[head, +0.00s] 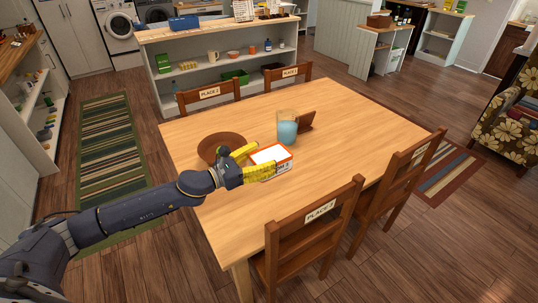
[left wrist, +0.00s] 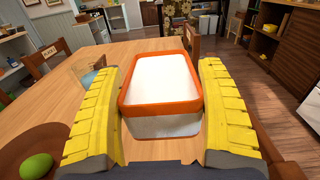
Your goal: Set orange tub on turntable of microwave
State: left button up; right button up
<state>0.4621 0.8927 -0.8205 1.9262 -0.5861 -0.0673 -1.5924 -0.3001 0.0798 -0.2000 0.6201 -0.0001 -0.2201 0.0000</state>
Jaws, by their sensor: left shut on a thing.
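The orange tub (head: 270,154) is a box with an orange rim, pale sides and a white top, seen over the near part of the wooden table. My left gripper (head: 254,162) has its yellow fingers on either side of it and is shut on it. In the left wrist view the tub (left wrist: 160,86) sits level between the two fingers. I cannot tell whether its bottom touches the table. No microwave or turntable shows in either view. My right gripper is not in view.
On the table (head: 350,140), a brown bowl (head: 212,142) is left of the tub; the wrist view shows a green fruit (left wrist: 36,166) in it. A glass with blue contents (head: 287,130) and a brown object (head: 306,121) stand behind. Several chairs surround the table. Its right part is clear.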

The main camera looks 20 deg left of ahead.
pick_arm(q)
jog(key=s+d+f+n+t+y, duration=0.1)
jog(key=s+d+y, duration=0.1)
jog(key=s+d, duration=0.1)
jog(key=s+d+f+n+t+y, duration=0.1)
jog(key=s+d+n+y, duration=0.1)
jog(key=s+d, duration=0.2)
jog(key=s+d+f+n+t+y, duration=0.1)
jog(key=s+d+y, duration=0.1)
jog(key=d, duration=0.3)
jog(key=shift+s+d+n+t, duration=0.15)
jog(key=shift+s+d+n, duration=0.05)
jog(key=shift+s, duration=0.25)
jog(key=shift+s+d+n+t, duration=0.15)
jog(key=shift+s+n, duration=0.05)
jog(key=shift+s, duration=0.2)
jog(key=s+r+n+y, duration=0.1)
jog(key=s+n+y, duration=0.2)
jog(key=s+y, duration=0.2)
jog(key=shift+s+r+t+y, duration=0.4)
jog(key=shift+s, duration=0.5)
